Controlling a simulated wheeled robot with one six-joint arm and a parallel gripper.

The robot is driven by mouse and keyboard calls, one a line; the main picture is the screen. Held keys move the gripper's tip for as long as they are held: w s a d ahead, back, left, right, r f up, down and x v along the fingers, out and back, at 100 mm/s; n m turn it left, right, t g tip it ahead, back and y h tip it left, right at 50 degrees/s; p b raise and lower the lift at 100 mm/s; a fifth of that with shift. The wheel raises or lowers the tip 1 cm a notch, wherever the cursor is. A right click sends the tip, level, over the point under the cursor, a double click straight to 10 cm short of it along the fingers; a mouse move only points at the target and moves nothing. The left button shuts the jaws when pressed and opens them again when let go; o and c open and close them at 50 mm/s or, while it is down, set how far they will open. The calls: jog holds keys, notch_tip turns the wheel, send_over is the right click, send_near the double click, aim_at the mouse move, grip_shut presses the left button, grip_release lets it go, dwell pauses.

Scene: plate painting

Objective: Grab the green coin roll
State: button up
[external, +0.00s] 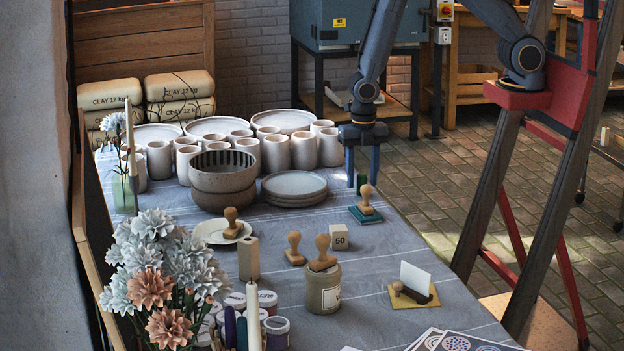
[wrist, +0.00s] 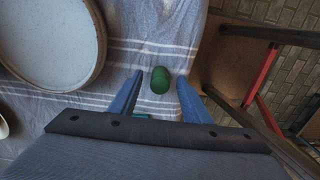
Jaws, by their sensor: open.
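The green coin roll (external: 361,183) is a small dark green cylinder on the cloth near the table's right edge. In the wrist view the coin roll (wrist: 160,80) lies between and a little beyond my fingertips. My gripper (external: 363,184) is open, with its two blue fingers pointing down around the coin roll in the external view. In the wrist view my gripper (wrist: 161,78) has a finger on each side of the roll, with a gap on both sides. Whether a finger touches it cannot be told from the external view, but the wrist view shows them apart.
A stack of plates (external: 294,188) stands just left of my gripper; a plate also shows in the wrist view (wrist: 50,40). A stamp on a green pad (external: 366,214) sits in front. Bowls (external: 222,180) and several cups stand further left. The table's right edge is close.

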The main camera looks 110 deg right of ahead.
jog(key=shift+f, duration=0.95)
grip_shut()
jog(key=shift+r, duration=0.15)
